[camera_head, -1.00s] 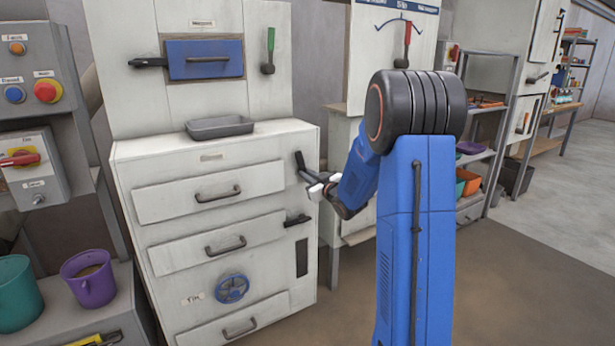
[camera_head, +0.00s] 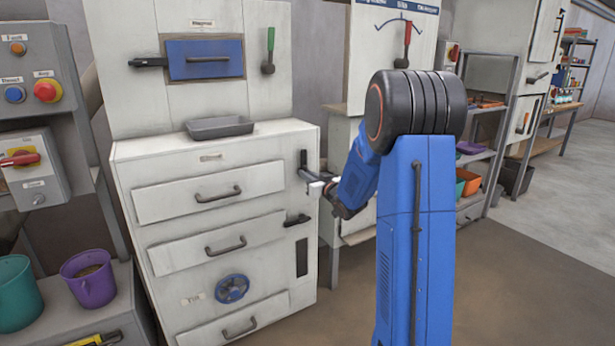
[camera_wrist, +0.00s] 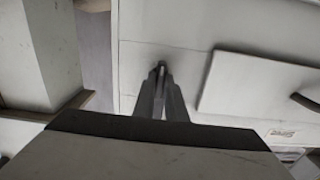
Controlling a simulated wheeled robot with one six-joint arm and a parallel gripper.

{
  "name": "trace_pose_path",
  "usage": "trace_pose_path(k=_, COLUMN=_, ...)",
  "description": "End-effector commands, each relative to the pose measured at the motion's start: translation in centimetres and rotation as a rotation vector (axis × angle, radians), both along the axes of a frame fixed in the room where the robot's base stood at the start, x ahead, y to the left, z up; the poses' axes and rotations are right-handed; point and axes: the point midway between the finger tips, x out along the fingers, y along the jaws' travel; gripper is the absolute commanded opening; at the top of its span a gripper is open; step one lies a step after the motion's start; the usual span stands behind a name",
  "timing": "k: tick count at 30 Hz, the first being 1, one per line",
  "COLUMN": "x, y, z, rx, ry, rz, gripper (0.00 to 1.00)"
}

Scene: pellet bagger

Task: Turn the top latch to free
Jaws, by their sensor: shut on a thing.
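The top latch (camera_head: 303,158) is a dark lever at the upper right edge of the white cabinet front, beside the top drawer. Its dark upper part stands nearly upright. My gripper (camera_head: 319,186) is at the lower end of the latch, coming from the right, and is shut on it. In the wrist view, my gripper's two fingers (camera_wrist: 161,85) are close together against the pale cabinet front, with a small dark bit of the latch (camera_wrist: 161,65) at their tips. Most of the latch is hidden there.
A lower dark latch (camera_head: 297,220) sits below on the same cabinet. The top drawer (camera_head: 160,205) and middle drawer (camera_head: 175,258) are closed. A grey tray (camera_head: 220,128) lies on the cabinet top. Another pale cabinet (camera_head: 345,140) stands behind my arm, to the right.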

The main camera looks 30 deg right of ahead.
Motion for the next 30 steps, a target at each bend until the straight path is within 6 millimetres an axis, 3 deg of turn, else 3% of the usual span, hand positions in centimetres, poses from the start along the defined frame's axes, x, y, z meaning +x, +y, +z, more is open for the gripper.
trace_pose_path(k=2, x=-0.1, y=0.0, z=-0.2, rx=0.002, ry=0.004, rz=-0.001, gripper=0.0)
trace_pose_path(k=3, x=-0.1, y=0.0, z=-0.2, rx=0.002, ry=0.004, rz=-0.001, gripper=0.16)
trace_pose_path(k=5, x=-0.1, y=0.0, z=-0.2, rx=0.001, ry=0.004, rz=-0.001, gripper=0.3)
trace_pose_path(k=17, x=-0.5, y=0.0, z=-0.1, rx=0.0, ry=0.002, rz=-0.001, gripper=0.3)
trace_pose_path(k=23, x=-3.3, y=-0.2, z=0.0, rx=0.0, ry=0.001, rz=-0.002, gripper=0.3)
trace_pose_path(k=30, x=-8.2, y=-0.4, z=0.0, rx=-0.001, ry=0.001, rz=-0.003, gripper=0.3)
